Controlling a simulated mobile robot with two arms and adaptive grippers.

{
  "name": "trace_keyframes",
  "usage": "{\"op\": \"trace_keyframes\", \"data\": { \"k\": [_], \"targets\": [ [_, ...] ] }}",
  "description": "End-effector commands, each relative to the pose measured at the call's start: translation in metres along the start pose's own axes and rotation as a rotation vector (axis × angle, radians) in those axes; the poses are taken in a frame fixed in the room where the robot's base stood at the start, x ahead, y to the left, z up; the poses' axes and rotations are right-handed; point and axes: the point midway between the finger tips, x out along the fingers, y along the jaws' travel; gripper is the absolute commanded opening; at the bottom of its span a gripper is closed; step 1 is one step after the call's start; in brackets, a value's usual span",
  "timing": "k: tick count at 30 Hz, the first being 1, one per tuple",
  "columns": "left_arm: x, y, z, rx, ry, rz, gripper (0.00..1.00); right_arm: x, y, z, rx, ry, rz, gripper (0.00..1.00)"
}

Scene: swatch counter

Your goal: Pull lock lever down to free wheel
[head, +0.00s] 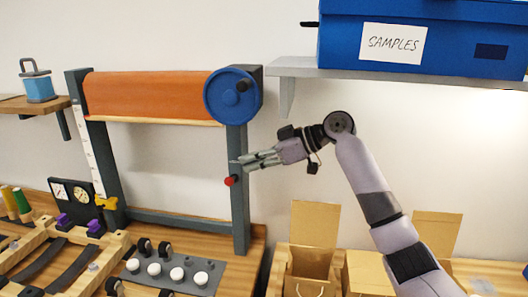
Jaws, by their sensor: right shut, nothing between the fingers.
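A blue wheel (232,94) with a dark knob sits at the right end of an orange roll (150,97) in a grey-blue frame (240,200). A small lever with a red knob (230,181) sticks out from the frame's right post, below the wheel. My right gripper (242,162) is shut and empty. Its fingertips point left, just above and to the right of the red knob in the picture. I cannot tell whether they touch the lever or the post. My left gripper is not in view.
A grey shelf (290,68) with a blue SAMPLES box (420,38) hangs above my right arm. Open cardboard boxes (313,225) stand below it. A grey panel with white knobs (175,274) and a wooden rack (60,262) lie in front of the frame.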

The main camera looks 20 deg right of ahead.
Motion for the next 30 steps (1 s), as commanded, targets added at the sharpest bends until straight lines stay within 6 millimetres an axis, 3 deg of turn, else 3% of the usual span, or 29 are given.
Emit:
{"op": "trace_keyframes", "data": {
  "k": [3,9,30],
  "targets": [
    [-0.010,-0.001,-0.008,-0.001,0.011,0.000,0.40,0.019,-0.001,-0.003,-0.001,0.000,-0.002,0.00],
    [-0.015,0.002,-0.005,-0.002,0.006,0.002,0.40,0.038,0.000,-0.001,0.001,0.000,0.001,0.00],
    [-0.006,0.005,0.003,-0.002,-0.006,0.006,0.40,0.042,0.000,0.003,-0.045,0.000,0.022,0.00]
  ]
}}
